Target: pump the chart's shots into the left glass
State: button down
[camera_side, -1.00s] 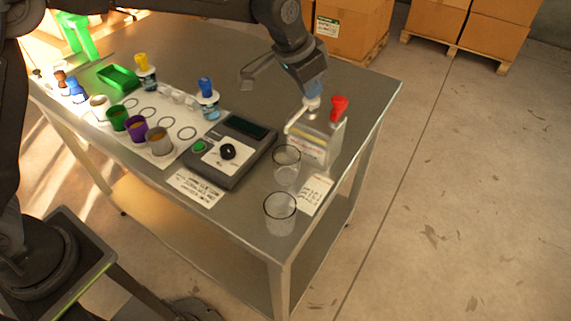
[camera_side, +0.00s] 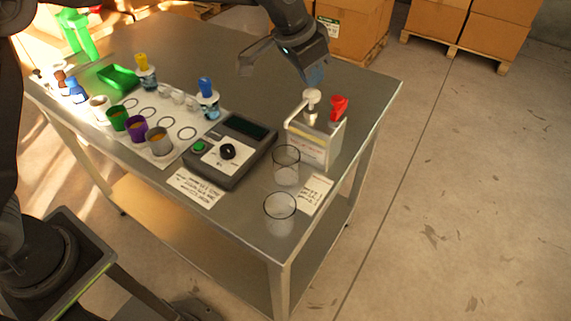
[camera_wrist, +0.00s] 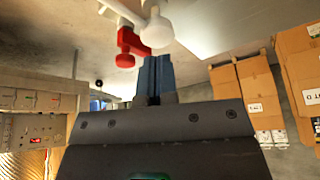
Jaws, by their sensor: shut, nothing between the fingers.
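A clear dispenser box (camera_side: 315,144) stands near the table's right edge. It carries a white pump head (camera_side: 312,97) and a red pump head (camera_side: 338,107). Both heads also show in the wrist view, the white one (camera_wrist: 157,30) and the red one (camera_wrist: 129,46). My gripper (camera_side: 316,80) is shut and empty, just above the white head and apart from it. Its blue fingertips (camera_wrist: 153,62) show in the wrist view. One clear glass (camera_side: 286,166) stands before the dispenser, another (camera_side: 280,214) nearer the table's front corner. I see no clear fill in either. A chart card (camera_side: 313,193) lies beside them, too small to read.
A dark device with a knob (camera_side: 228,152) sits left of the glasses, with a printed card (camera_side: 197,187) before it. Several cups and bottles, among them a blue-topped bottle (camera_side: 208,98), stand farther left. The table's back middle is clear.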

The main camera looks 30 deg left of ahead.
dwell(0.3)
jog(key=shift+r, duration=3)
jog(key=s+a+r+n+t, duration=0.1)
jog(key=s+a+r+n, duration=0.3)
jog(key=s+a, duration=0.9)
jog(key=s+a+f+n+y, duration=0.1)
jog(key=s+a+f, duration=0.2)
jog(key=s, duration=0.6)
jog(key=s+a+f+n+y, duration=0.1)
jog(key=s+a+f, duration=0.2)
jog(key=s, duration=0.5)
jog(key=shift+s+a+f+t, duration=0.3)
jog(key=shift+s+f, duration=0.1)
jog(key=shift+f, duration=0.15)
